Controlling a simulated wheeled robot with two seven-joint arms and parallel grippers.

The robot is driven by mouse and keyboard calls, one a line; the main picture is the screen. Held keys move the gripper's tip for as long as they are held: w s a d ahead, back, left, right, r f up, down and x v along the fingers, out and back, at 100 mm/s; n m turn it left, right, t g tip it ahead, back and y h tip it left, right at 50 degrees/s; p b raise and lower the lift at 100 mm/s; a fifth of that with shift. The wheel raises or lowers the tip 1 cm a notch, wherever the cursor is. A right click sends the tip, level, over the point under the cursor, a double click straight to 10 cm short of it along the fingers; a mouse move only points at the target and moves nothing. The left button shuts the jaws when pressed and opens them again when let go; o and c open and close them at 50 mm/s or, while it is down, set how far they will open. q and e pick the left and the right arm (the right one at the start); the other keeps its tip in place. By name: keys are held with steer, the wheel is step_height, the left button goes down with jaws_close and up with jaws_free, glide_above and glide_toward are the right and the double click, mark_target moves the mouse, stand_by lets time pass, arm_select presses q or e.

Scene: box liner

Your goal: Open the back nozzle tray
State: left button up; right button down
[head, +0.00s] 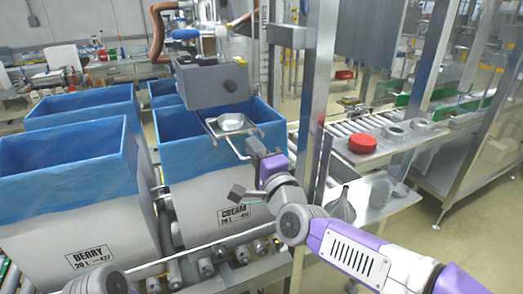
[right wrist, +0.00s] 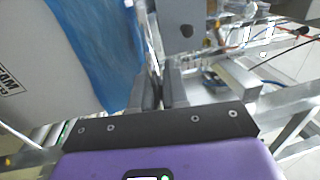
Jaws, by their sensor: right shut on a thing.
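The nozzle tray (head: 212,128) is a thin metal frame below the grey nozzle housing (head: 212,85), over the box marked CREAM (head: 200,185). A round silver piece (head: 231,122) sits on it. The tray's front part reaches toward my right gripper (head: 256,152), which is at the box's right edge. In the right wrist view the narrow fingers (right wrist: 160,90) are close together, with the blue liner on the left and grey housing (right wrist: 190,25) above. The exact grip point on the tray is hard to see. My left gripper is not in view.
The blue-lined BERRY box (head: 65,190) stands at left, with more lined boxes behind. A metal post (head: 317,80) rises just right of my right gripper.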

steer(key=c, duration=1.2)
jaws_free()
steer(key=shift+v, duration=3.85)
